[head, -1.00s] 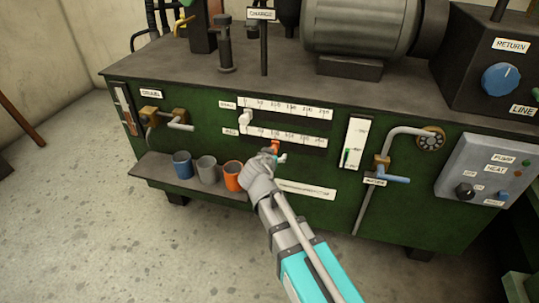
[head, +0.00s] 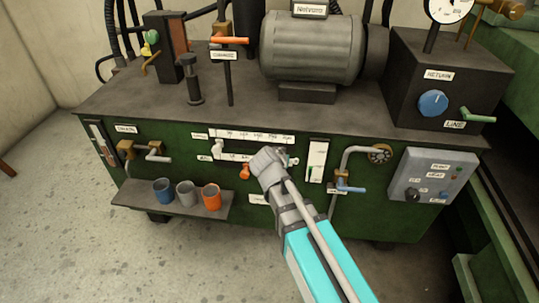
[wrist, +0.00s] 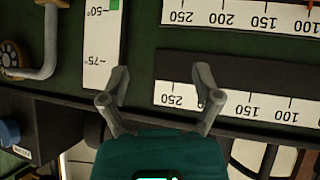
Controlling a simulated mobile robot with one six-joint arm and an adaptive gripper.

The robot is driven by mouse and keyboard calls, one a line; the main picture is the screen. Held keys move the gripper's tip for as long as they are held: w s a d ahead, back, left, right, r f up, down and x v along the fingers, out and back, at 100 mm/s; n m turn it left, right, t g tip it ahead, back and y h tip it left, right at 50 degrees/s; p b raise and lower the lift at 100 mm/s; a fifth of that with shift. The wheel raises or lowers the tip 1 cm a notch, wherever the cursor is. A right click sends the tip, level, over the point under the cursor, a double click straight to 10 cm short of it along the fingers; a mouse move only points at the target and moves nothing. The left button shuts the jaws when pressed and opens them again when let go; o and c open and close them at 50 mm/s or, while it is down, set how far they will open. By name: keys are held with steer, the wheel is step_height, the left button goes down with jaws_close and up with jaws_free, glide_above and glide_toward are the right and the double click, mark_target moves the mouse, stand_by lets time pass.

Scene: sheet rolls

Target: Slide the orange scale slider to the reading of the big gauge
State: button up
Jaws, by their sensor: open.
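The orange scale slider (head: 245,171) sits under the left part of the lower white scale (head: 228,157) on the green cabinet front. My gripper (head: 280,158) is to its right, apart from it, over the right part of that scale. In the wrist view my gripper (wrist: 160,84) is open with nothing between its fingers. The big gauge (head: 449,8) stands at the upper right of the head view, cut off by the top edge. Its reading is too small to tell.
A white slider (head: 220,148) sits left on the upper scale (head: 252,136). A vertical gauge strip (head: 317,160) and a pipe with a blue handle (head: 350,188) are right of my gripper. Blue, grey and orange cups (head: 211,196) stand on the shelf at left.

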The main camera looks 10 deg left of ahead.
steer(key=s+d+r+g+p, duration=0.3)
steer(key=d+r+p, duration=0.6)
steer(key=r+p, duration=0.4)
steer(key=s+d+r+g+y+p, duration=0.1)
steer(key=s+d+r+g+p, duration=0.2)
steer(key=s+d+r+p, duration=0.3)
steer(key=s+d+r+g+y+p, duration=0.1)
steer(key=s+d+r+g+p, duration=0.3)
steer(key=d+r+p, duration=0.8)
step_height(320, 180, up, 9)
steer(key=s+p, duration=0.1)
steer(key=p, duration=1.3)
steer(key=shift+s+f, duration=0.15)
steer(key=shift+f, duration=0.05)
steer(key=c, duration=0.3)
steer(key=shift+c, duration=0.2)
